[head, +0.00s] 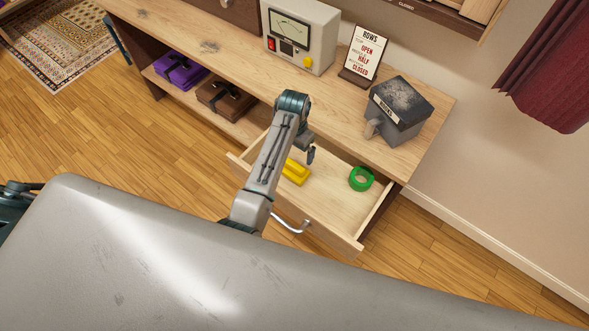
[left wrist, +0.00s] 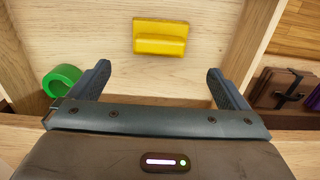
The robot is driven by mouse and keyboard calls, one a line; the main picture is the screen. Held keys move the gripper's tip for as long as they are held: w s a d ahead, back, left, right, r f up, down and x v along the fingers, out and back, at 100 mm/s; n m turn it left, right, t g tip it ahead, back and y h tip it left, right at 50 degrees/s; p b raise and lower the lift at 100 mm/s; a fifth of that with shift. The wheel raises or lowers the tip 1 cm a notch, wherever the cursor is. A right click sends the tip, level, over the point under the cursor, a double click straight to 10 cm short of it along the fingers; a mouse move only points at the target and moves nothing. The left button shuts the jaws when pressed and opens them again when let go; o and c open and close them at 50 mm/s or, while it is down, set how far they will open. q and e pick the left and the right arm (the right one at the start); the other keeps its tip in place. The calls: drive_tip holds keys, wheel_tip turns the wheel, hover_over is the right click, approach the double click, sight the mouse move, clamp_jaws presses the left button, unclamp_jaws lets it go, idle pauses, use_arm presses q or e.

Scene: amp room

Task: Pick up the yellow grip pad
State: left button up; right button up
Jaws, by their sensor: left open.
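The yellow grip pad (head: 295,172) lies in the open drawer (head: 328,205), partly behind my left arm in the head view. In the left wrist view the yellow grip pad (left wrist: 160,38) lies on the drawer floor, ahead of and between the two fingers. My left gripper (head: 310,155) is over the drawer, close to the pad; in the left wrist view the left gripper (left wrist: 158,85) is open with nothing between its fingers. My right gripper is not in view.
A green ring-shaped roll (head: 361,179) lies in the drawer, right of the pad. On the desktop stand a meter box (head: 300,35), a sign (head: 364,52) and a dark grey box (head: 400,110). Purple (head: 180,72) and brown (head: 226,98) cases sit on the shelf below.

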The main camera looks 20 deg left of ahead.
sight(294, 165)
use_arm(q)
wheel_tip(294, 165, down, 4)
drive_tip(key=shift+s+r, duration=0.1)
drive_tip(key=shift+s, duration=0.05)
drive_tip(key=shift+f+p, duration=0.3)
drive_tip(key=shift+f, duration=0.35)
drive_tip(key=shift+w+f+p, duration=0.2)
drive_tip(key=shift+f+p, duration=0.35)
drive_tip(key=shift+f, duration=2.05)
drive_tip(key=c, duration=1.1)
